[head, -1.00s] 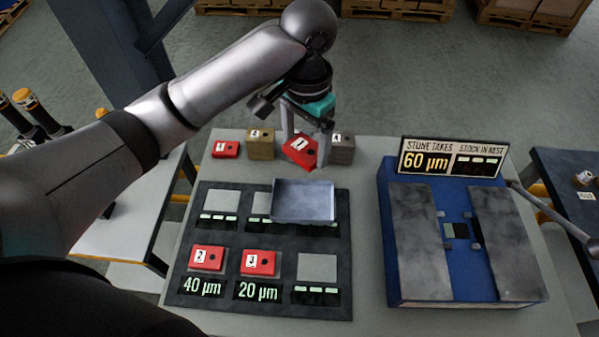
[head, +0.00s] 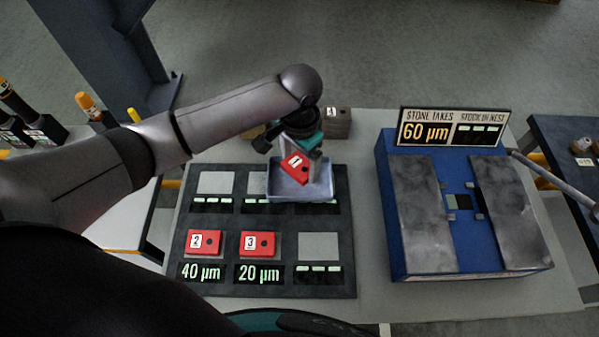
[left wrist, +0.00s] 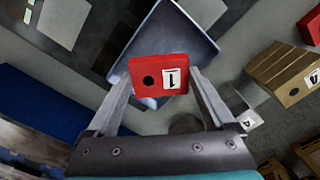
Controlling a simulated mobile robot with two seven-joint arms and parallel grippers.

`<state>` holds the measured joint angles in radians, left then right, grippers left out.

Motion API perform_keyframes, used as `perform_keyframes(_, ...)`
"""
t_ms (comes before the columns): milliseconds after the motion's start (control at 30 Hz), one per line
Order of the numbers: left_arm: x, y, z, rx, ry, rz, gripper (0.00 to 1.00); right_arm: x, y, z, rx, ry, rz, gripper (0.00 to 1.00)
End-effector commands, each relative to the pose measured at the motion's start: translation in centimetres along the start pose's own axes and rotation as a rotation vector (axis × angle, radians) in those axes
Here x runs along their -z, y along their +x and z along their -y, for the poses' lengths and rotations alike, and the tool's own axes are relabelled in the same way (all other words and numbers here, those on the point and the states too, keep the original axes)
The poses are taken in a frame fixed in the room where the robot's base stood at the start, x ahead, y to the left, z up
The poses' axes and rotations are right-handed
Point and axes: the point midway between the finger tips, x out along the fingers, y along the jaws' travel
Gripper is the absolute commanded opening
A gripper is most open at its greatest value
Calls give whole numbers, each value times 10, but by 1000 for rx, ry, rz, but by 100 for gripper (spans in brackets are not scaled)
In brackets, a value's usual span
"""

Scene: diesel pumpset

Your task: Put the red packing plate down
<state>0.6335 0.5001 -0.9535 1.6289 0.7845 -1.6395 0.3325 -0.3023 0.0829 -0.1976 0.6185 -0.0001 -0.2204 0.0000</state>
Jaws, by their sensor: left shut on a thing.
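My left gripper (head: 303,160) is shut on a red plate (head: 296,170) labelled 1, which is tilted in the head view. The plate appears in front of a shallow grey-blue tray (head: 325,190) at the back right of the dark board (head: 220,285). The left wrist view shows the red plate (left wrist: 158,76) between the two fingers, with the tray (left wrist: 165,30) behind it. I cannot tell whether plate and tray touch. Red plates labelled 2 (head: 205,243) and 3 (head: 258,244) sit on the front row. My right gripper is not in view.
A grey block (head: 338,124) stands behind the tray; the wrist view also shows a tan block (left wrist: 283,72). A blue fixture (head: 400,263) with grey plates and a "60 µm" sign (head: 452,129) stands to the right. The front-right square pad (head: 318,246) is bare.

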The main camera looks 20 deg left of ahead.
Motion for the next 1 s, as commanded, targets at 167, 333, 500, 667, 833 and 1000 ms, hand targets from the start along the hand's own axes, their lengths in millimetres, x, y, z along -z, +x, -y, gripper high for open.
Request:
perform_keyframes(167, 0, 14, 0, -1, 0, -1, 0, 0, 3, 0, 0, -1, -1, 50)
perform_keyframes(333, 0, 39, 0, 0, 0, -1, 0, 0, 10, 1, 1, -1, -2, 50)
perform_keyframes(500, 1, 43, 0, 1, 1, -3, 0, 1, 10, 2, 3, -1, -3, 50)
perform_keyframes(667, 1, 43, 0, 0, 0, -3, 0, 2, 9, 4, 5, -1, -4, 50)
perform_keyframes(833, 0, 47, 0, 0, 0, 0, 94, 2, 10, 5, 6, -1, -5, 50)
perform_keyframes(1000, 0, 47, 0, 0, 0, 0, 100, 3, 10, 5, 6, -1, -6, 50)
